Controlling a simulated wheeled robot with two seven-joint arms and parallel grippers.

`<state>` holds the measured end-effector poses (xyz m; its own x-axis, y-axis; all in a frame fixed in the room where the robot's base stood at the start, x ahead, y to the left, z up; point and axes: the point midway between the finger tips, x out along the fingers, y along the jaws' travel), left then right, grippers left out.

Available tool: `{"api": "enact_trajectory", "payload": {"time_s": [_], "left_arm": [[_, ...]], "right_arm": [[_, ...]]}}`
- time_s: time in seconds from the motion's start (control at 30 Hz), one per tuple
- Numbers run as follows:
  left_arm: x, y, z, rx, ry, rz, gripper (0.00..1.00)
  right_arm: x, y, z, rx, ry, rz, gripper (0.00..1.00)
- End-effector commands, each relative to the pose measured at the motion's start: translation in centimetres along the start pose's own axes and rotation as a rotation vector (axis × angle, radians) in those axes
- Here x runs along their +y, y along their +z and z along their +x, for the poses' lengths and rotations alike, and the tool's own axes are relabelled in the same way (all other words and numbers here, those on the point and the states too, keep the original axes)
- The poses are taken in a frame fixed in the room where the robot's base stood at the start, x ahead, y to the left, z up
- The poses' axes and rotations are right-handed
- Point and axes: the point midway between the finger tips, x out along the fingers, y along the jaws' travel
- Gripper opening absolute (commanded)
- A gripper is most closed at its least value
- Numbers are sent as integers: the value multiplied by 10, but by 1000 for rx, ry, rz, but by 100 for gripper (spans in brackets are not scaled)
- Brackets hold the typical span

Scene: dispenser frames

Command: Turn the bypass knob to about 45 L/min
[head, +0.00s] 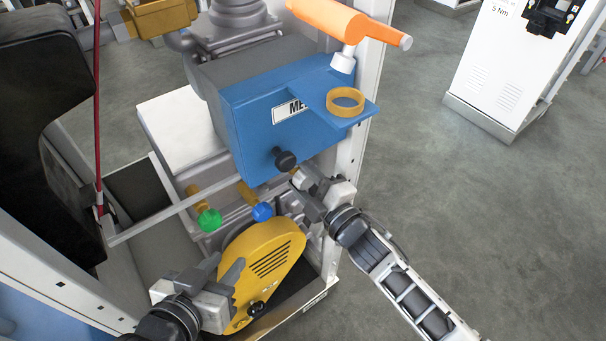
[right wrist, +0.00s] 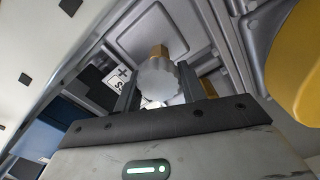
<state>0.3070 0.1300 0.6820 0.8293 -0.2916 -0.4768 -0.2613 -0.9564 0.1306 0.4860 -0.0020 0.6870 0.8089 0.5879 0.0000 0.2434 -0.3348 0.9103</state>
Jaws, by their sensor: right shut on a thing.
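The bypass knob appears to be the pale grey scalloped knob (right wrist: 158,82) on a brass stem in the right wrist view. My right gripper (head: 304,186) is shut on this knob, with one dark finger on each side. In the head view the gripper sits just below the blue housing (head: 262,118), where the fingers mostly hide the knob. I cannot read a flow value in either view. My left gripper (head: 228,268) is at the lower left, by the yellow cover (head: 262,262); its fingers look parted, with nothing seen between them.
A black knob (head: 285,160) sticks out of the blue housing close to my right gripper. A green knob (head: 209,220) and a blue knob (head: 262,212) lie left of it. An orange lever (head: 335,18) and a yellow ring (head: 345,102) are above. Open floor lies to the right.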

Motion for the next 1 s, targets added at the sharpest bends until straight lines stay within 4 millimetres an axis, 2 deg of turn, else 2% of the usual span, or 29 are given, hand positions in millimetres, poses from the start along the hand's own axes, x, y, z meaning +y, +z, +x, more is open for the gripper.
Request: {"api": "enact_trajectory", "payload": {"time_s": [0.6, 0.63, 0.7, 1.0], "left_arm": [[0, -2, -4, 4, -3, 0, 32], [0, -1, -4, 3, -3, 0, 32], [0, -1, -4, 2, -2, 0, 32], [2, -1, -4, 0, 1, 1, 32]], "right_arm": [[0, 1, 0, -2, -1, 45, 18], [0, 1, 0, -2, -1, 45, 43], [0, 1, 0, -2, -1, 45, 62], [0, 0, -1, -1, -1, 44, 62]]}}
